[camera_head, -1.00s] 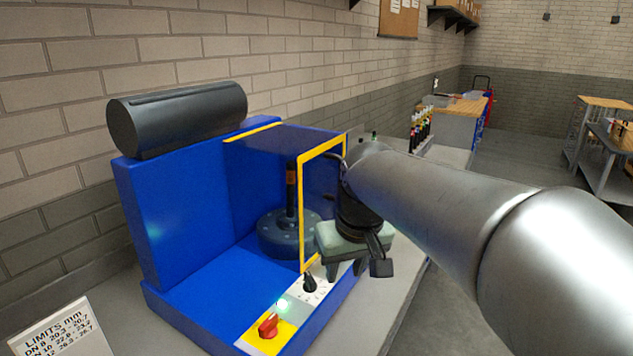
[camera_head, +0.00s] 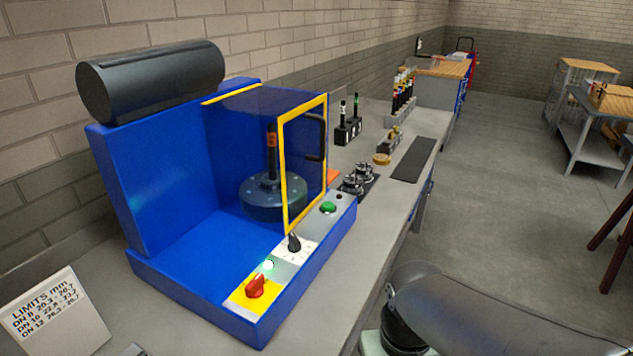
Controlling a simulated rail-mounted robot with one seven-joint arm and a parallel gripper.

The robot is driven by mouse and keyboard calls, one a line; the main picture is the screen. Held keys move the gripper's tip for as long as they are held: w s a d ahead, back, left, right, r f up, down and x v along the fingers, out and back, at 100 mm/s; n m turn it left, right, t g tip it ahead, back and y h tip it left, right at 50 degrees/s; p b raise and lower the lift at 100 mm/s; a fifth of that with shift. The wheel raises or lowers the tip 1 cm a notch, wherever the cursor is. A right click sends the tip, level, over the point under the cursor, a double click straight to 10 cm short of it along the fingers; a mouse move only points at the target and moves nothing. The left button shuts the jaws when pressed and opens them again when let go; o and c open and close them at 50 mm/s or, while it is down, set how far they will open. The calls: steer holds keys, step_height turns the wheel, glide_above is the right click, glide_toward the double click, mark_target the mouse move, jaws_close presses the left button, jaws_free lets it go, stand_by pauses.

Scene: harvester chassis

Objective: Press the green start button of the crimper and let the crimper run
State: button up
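The blue crimper (camera_head: 180,240) stands on the bench at left centre. Its green start button (camera_head: 328,207) sits on the front panel, fully visible with nothing touching it. The yellow-framed transparent guard (camera_head: 287,175) stands in front of the round dark die head (camera_head: 258,197). A dark upright hose with an orange band (camera_head: 272,150) stands in the die head. A black selector knob (camera_head: 294,243), a lit pale green lamp (camera_head: 268,265) and a red switch on a yellow plate (camera_head: 255,287) line the panel. My gripper (camera_head: 378,344) is at the bottom edge, apart from the crimper; its fingers are out of frame.
A limits card (camera_head: 55,312) stands at the lower left. Round dark dies on a black mat (camera_head: 358,183), a black block with upright pieces (camera_head: 348,130) and a dark mat (camera_head: 413,159) lie along the bench. Open floor is at the right.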

stand_by(0.4)
jaws_close()
stand_by(0.7)
stand_by(0.9)
